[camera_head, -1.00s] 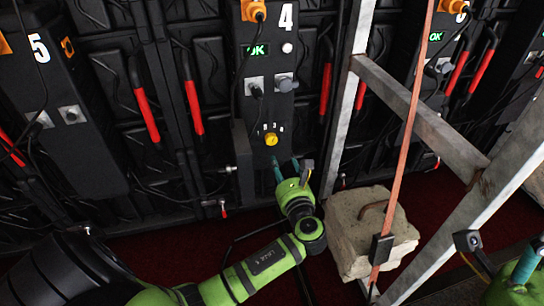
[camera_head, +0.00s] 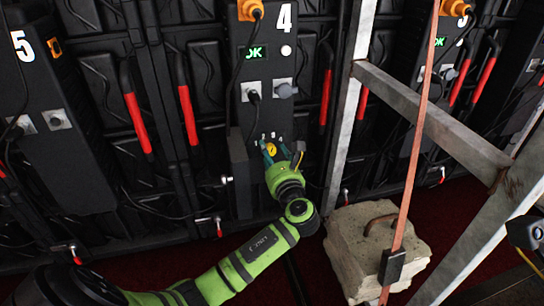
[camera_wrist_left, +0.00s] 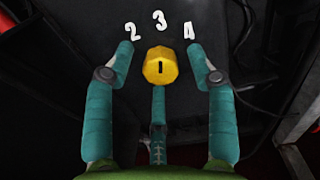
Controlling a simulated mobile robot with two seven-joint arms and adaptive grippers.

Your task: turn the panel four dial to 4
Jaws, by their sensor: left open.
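The yellow dial (camera_head: 271,149) sits low on the black panel marked 4 (camera_head: 262,75). In the left wrist view the dial (camera_wrist_left: 160,66) has a short black mark that stands upright, in line with the white 3 (camera_wrist_left: 160,21). The white 2 (camera_wrist_left: 132,33) is to its left and the white 4 (camera_wrist_left: 189,31) to its right. My left gripper (camera_head: 274,151) is open around the dial. In the wrist view its fingers (camera_wrist_left: 161,48) stand on either side with gaps, and a third finger is below the dial. My right gripper's fingers are not visible.
A grey metal frame (camera_head: 437,130) with an orange strap (camera_head: 422,105) stands to the right of the left gripper. A stone block (camera_head: 350,245) with a handle is on the floor at its foot. Red-handled levers (camera_head: 187,112) and cables line the wall.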

